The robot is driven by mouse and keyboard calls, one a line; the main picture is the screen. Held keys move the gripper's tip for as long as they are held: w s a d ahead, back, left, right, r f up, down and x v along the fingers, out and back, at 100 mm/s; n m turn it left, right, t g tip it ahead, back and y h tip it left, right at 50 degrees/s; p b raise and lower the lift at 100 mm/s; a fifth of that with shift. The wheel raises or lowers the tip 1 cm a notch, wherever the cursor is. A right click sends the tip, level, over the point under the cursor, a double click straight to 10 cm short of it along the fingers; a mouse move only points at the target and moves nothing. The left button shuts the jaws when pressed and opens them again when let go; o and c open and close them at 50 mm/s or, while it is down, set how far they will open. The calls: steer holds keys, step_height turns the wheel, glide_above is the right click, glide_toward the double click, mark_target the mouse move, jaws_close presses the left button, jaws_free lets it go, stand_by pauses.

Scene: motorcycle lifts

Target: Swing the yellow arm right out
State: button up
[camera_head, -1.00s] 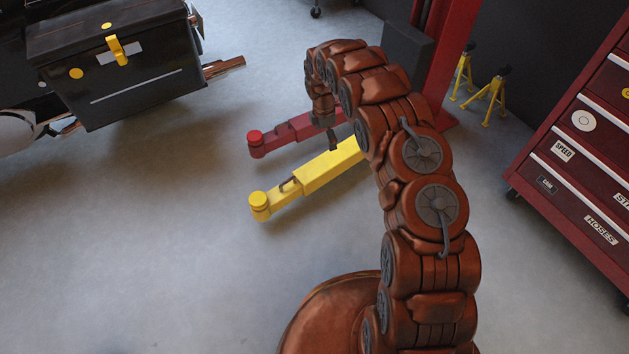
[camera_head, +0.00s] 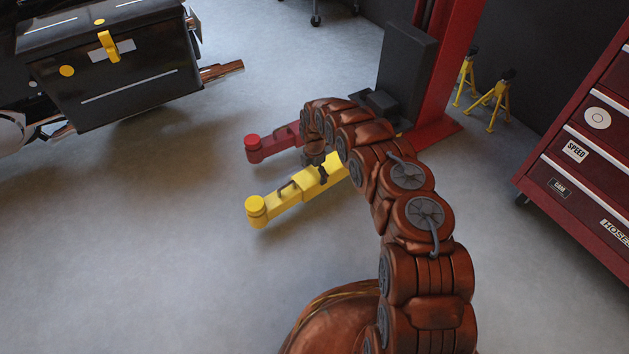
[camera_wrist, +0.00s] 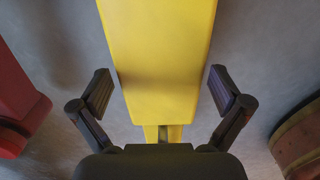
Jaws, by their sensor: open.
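The yellow arm (camera_head: 292,192) reaches out low over the floor from the red lift post, with a round pad at its left end and a small handle on top. My gripper (camera_head: 323,172) is over the arm's middle in the head view, partly hidden by my own arm. In the wrist view the yellow arm (camera_wrist: 160,70) runs between the two open fingers of my gripper (camera_wrist: 161,92). A gap shows between each finger and the arm's sides. The arm's inner end at the post is hidden behind my arm.
A red arm (camera_head: 272,141) lies just behind the yellow one; it also shows at the wrist view's left (camera_wrist: 15,105). The red post (camera_head: 445,70), yellow stands (camera_head: 490,100) and red tool cabinet (camera_head: 590,150) are to the right. Floor in front and left is clear.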

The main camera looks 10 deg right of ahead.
step_height(320, 180, down, 3)
steer(key=shift+f+b, duration=0.15)
steer(key=shift+b, duration=0.3)
steer(key=c, duration=1.4)
steer(key=shift+c, duration=0.2)
